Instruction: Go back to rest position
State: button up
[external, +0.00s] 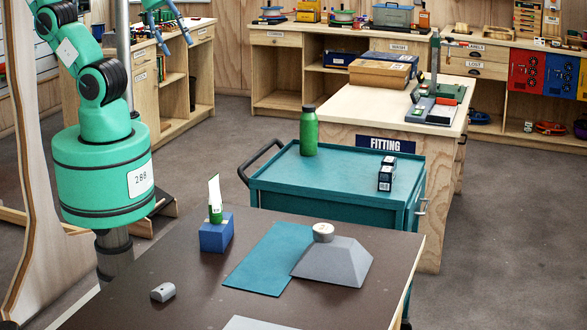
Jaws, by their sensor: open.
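My gripper (177,46) is at the top of the external view, left of centre, with its upper part cut off by the picture edge. Its two blue fingers point down and stand apart, with nothing seen between them. It is raised well above the dark table (180,270) in front, clear of everything on it. My green arm runs up out of the picture at the left.
On the dark table are a blue block (216,236) with a green-and-white item in it, a teal mat (262,262), a grey sloped block (338,265) with a pale round piece (323,232) on top, and a small grey piece (163,292). Behind stands a teal cart (290,180) with a green bottle (309,132).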

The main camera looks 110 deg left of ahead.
notch_tip(320, 180, down, 8)
jog(key=b, duration=0.7)
jog(key=shift+r+b, duration=0.15)
jog(key=shift+b, duration=0.15)
